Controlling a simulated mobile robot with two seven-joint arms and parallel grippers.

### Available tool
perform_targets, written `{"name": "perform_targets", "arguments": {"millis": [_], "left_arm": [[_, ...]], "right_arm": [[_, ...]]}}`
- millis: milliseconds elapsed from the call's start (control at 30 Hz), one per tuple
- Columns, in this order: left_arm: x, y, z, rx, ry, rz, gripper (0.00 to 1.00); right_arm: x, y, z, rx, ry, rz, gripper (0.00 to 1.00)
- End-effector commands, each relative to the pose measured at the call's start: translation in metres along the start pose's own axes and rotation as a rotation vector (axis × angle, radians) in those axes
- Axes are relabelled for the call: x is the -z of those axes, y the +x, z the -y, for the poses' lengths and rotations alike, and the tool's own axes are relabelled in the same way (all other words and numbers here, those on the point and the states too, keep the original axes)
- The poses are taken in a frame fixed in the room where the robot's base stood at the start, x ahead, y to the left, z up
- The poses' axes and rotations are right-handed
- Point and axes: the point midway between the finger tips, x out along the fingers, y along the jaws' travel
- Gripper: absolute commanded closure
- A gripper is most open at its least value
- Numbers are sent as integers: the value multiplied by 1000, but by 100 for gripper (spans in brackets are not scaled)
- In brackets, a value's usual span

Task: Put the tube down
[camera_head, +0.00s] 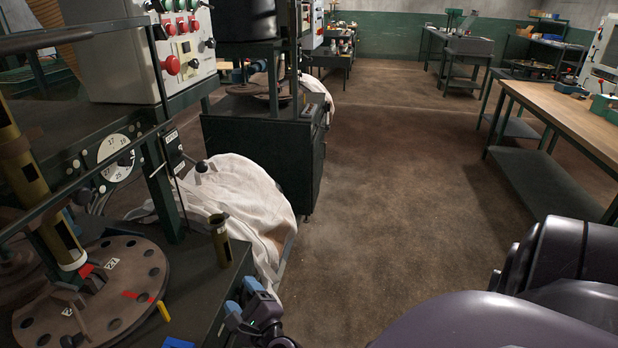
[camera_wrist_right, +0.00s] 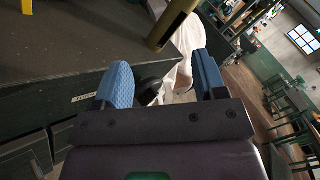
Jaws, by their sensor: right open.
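An olive-brass tube (camera_head: 220,243) stands upright near the right edge of the dark bench top (camera_head: 200,285). It also shows in the right wrist view (camera_wrist_right: 172,27), tilted by the camera angle, just beyond the fingers. My right gripper (camera_head: 243,298) has blue finger pads and is at the bench's right edge, nearer the camera than the tube. In the right wrist view my right gripper (camera_wrist_right: 160,72) has its fingers wide apart with nothing held between them. The tube appears apart from the fingers. My left gripper is not in view.
A round indexing plate (camera_head: 95,290) with holes and a larger tube fixture (camera_head: 38,190) stand left of the tube. A white bulk bag (camera_head: 235,195) lies behind the bench. A yellow piece (camera_head: 163,311) sits nearby. Open brown floor (camera_head: 390,180) lies to the right.

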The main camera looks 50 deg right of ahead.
Motion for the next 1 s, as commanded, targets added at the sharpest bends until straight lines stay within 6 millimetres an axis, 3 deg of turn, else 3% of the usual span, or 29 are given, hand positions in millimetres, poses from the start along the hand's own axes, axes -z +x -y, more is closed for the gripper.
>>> {"name": "perform_targets", "arguments": {"millis": [267, 500, 600, 800, 1000], "left_arm": [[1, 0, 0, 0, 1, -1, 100], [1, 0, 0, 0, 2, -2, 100], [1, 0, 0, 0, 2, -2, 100], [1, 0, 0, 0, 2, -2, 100], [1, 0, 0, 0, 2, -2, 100]], "right_arm": [[18, -75, -24, -239, -980, 174, 35], [55, -145, -37, -477, -1794, 365, 35], [70, -170, -35, -569, -2057, 446, 35], [88, -196, -30, -680, -2352, 550, 35], [91, -199, -28, -697, -2398, 568, 35]]}}
